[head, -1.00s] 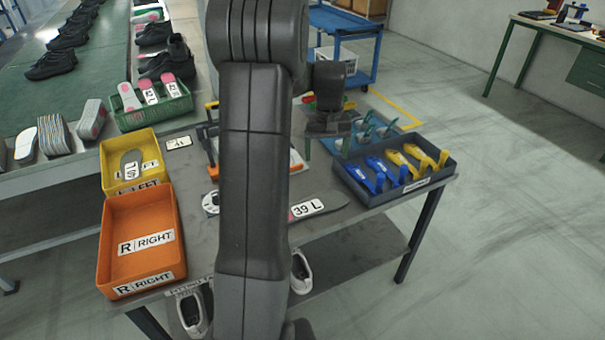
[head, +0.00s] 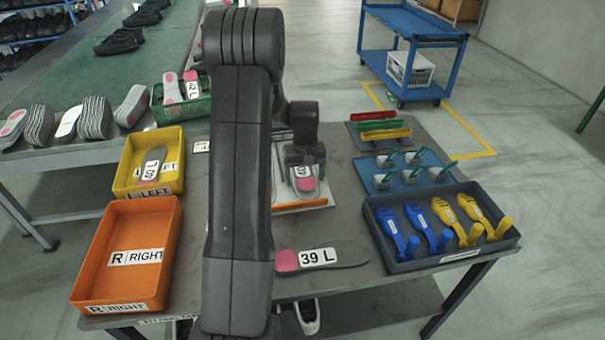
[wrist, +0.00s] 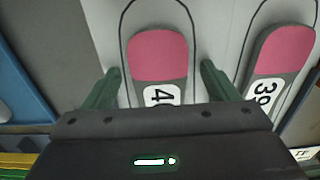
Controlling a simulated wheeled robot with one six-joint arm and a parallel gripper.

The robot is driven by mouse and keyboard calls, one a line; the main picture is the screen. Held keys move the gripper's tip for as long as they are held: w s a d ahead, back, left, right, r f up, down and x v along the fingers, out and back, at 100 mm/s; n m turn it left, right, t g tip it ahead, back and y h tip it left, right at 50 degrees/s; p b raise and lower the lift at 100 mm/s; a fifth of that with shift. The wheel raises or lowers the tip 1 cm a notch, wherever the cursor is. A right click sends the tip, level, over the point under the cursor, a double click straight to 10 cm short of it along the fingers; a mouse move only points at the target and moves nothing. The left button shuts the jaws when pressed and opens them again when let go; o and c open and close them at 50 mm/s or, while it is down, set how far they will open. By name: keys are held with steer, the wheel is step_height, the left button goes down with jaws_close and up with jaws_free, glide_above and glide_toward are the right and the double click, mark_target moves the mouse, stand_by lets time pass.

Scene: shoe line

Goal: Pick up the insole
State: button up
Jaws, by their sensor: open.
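My gripper (head: 305,168) is over a white board (head: 290,206) on the table, above a grey insole with a pink end (head: 306,184). In the wrist view my open gripper (wrist: 160,74) has its green fingers on either side of this insole (wrist: 158,57), whose label starts with 4. The fingers appear apart from it, and the gripper body hides its lower part. A second pink-ended insole (wrist: 281,52), labelled 39, lies to its right. Another insole, marked 39 L (head: 345,254), lies near the table's front edge.
An orange RIGHT bin (head: 90,251) and a yellow LEFT bin (head: 124,178) holding an insole stand at left. A dark tray (head: 452,254) with blue and yellow pieces, and a blue mat (head: 372,172), are at right. My arm hides the table's middle.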

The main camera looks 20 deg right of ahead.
steer(key=c, duration=1.1)
steer(key=shift+o, duration=0.2)
steer(key=shift+r, duration=0.1)
